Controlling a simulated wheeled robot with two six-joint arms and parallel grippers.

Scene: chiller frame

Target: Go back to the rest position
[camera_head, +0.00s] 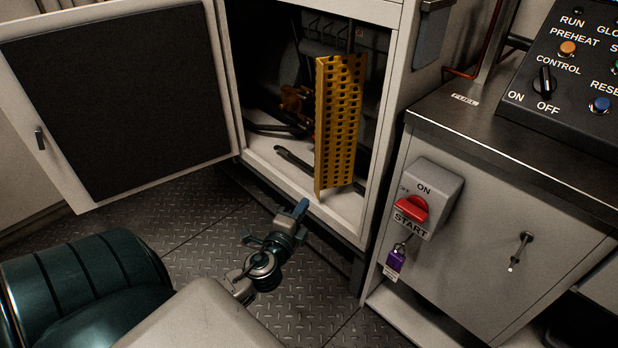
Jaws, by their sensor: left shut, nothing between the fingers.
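My left gripper (300,210) is shut and empty. It is held out over the metal floor, just in front of the open cabinet's lower front edge. My left arm comes up from the bottom of the view behind it. The cabinet (365,226) stands open, with its door (222,70) swung out to the left. A yellow perforated guard (338,125) stands upright in the right part of the opening, apart from the gripper. My right gripper is not in view.
A grey switch box (440,180) with a red switch (411,208) and a purple padlock (396,260) is on the right cabinet (480,225). A control panel (575,75) sits at the upper right. A dark green rounded body (85,270) fills the lower left. Tread-plate floor (195,222) is clear between.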

